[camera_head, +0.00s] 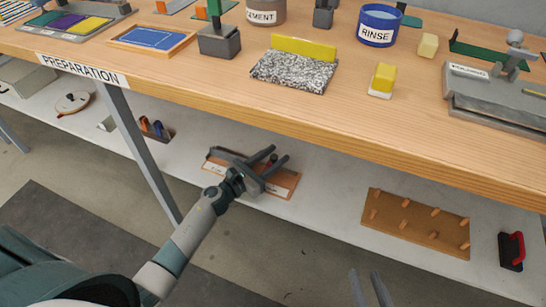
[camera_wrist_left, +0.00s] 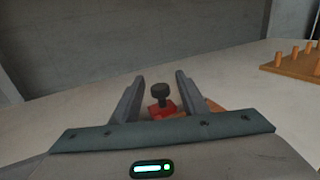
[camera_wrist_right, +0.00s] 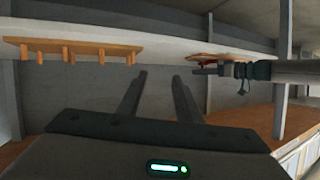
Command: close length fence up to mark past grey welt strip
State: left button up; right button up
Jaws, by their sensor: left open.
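A small orange wooden fixture (camera_head: 287,183) with a white label sits on the lower shelf, partly covered by my left gripper (camera_head: 276,158). In the left wrist view, a black knob on a red block (camera_wrist_left: 162,102) stands between and beyond the open left fingers (camera_wrist_left: 155,88), on the orange board (camera_wrist_left: 213,107). The red block also shows small in the right wrist view (camera_wrist_right: 190,57). I cannot tell whether it is the length fence. The grey welt strip and the mark cannot be made out. My right gripper (camera_head: 371,287) is open and empty at the bottom of the head view.
The workbench top (camera_head: 200,75) overhangs the lower shelf (camera_head: 330,190). A pegged board (camera_head: 415,222) lies right of the fixture, with a red-handled black tool (camera_head: 511,250) further right. A bench leg (camera_head: 140,150) stands left. Shelf room between fixture and pegged board is clear.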

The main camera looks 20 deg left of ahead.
pick_arm(q)
jog(key=shift+v, duration=0.85)
jog(key=v, duration=1.4)
jog(key=shift+s+a+b, duration=0.1)
jog(key=shift+s+b, duration=0.15)
jog(key=shift+b, duration=0.1)
jog(key=shift+s+a, duration=0.25)
jog(key=shift+s, duration=0.3)
pick_arm(e)
jog(key=shift+w+a+r+t+y, duration=0.2)
jog(key=shift+r+t, duration=0.2)
jog(key=shift+r, duration=0.25)
jog(key=shift+w+a+r+t+y, duration=0.2)
jog(key=shift+r+t, duration=0.2)
jog(key=shift+r, duration=0.2)
jog(key=shift+s+f, duration=0.1)
jog(key=shift+f, duration=0.05)
